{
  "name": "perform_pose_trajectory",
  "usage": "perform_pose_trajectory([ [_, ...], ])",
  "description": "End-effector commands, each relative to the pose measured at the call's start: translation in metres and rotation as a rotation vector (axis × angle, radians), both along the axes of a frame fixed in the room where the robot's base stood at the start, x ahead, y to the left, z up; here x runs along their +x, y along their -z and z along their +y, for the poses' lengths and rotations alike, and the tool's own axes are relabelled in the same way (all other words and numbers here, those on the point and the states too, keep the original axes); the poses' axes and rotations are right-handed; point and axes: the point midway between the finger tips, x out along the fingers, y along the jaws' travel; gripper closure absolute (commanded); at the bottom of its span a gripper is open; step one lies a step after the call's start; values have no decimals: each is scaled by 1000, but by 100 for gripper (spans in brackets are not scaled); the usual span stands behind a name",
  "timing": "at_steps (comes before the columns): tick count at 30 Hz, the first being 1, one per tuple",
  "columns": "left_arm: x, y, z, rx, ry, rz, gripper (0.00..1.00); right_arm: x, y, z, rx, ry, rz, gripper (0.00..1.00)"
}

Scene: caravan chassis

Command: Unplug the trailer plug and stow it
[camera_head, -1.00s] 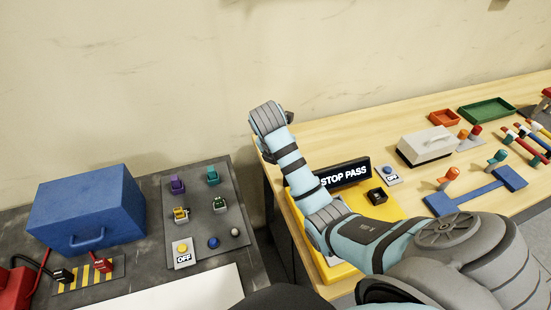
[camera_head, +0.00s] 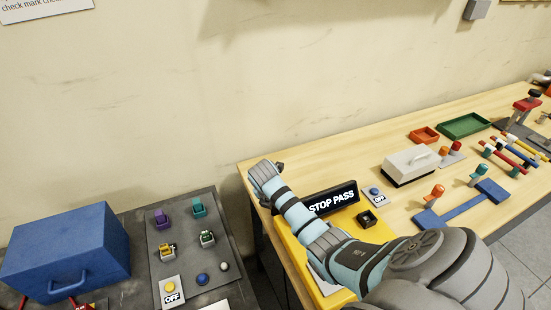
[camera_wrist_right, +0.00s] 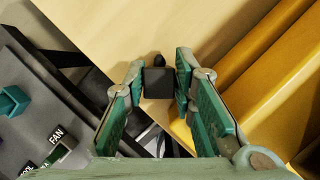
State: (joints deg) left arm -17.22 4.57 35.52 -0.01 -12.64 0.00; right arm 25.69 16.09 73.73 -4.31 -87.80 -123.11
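My right gripper (camera_wrist_right: 160,72) shows in the right wrist view with its teal-padded fingers on both sides of a small black block, apparently the trailer plug (camera_wrist_right: 159,84). The block fills the space between the fingertips and seems gripped. In the head view my right arm reaches from the lower right to the left end of the wooden bench, and my right gripper (camera_head: 264,170) is small there, its fingers mostly hidden. A black square socket-like box (camera_head: 368,218) sits on the yellow panel in front of the STOP PASS sign. My left gripper is not in view.
Left of a gap stands a grey switch panel (camera_head: 215,270) beside a blue box (camera_head: 65,252).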

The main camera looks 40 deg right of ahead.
Motion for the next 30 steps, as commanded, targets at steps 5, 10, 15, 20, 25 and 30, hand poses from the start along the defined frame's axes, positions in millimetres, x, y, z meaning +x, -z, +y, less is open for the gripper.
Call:
perform_pose_trajectory([
  [5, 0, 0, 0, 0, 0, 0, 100, 0, 0, 0, 0, 0, 0, 100],
  [10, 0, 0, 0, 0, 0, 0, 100, 1, -6, 0, 0, 0, -1, 100],
  [15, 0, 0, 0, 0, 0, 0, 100, 1, -21, 0, 0, 1, -2, 100],
  [20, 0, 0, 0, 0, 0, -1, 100, 1, -35, 0, -1, -1, -3, 100],
  [25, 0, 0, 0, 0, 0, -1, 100, 1, -48, 0, 0, 0, -1, 100],
  [30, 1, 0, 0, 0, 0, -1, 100, 0, -51, 0, 0, -1, 0, 100],
])
